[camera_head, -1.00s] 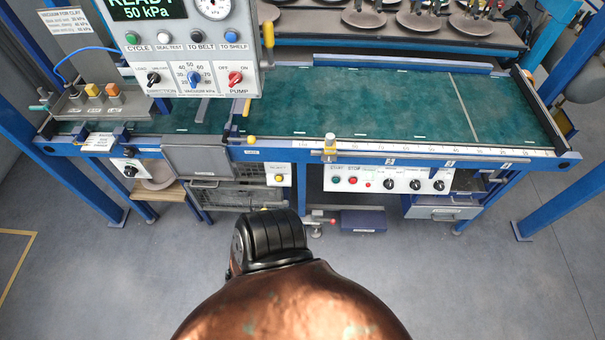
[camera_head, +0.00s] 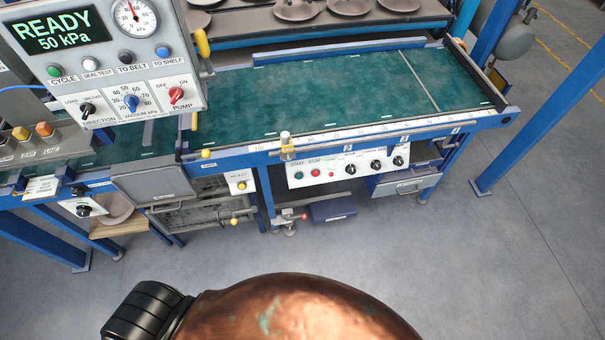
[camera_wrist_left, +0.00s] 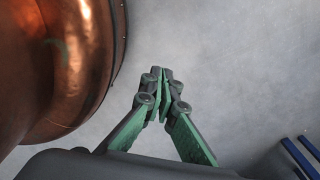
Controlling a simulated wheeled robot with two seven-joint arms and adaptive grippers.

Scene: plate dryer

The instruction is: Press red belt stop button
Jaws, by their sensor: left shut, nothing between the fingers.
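The red stop button (camera_head: 316,173) is a small round button under a STOP label on the white control panel (camera_head: 340,182) at the belt's front edge. My right gripper is in neither view.
The green belt (camera_head: 340,95) runs behind the panel. A grey vacuum console (camera_head: 110,60) with a red pump knob stands at the upper left. A small yellow-and-clear fitting (camera_head: 286,148) is at the belt rail. A blue post (camera_head: 545,120) stands right. Floor before the panel is clear.

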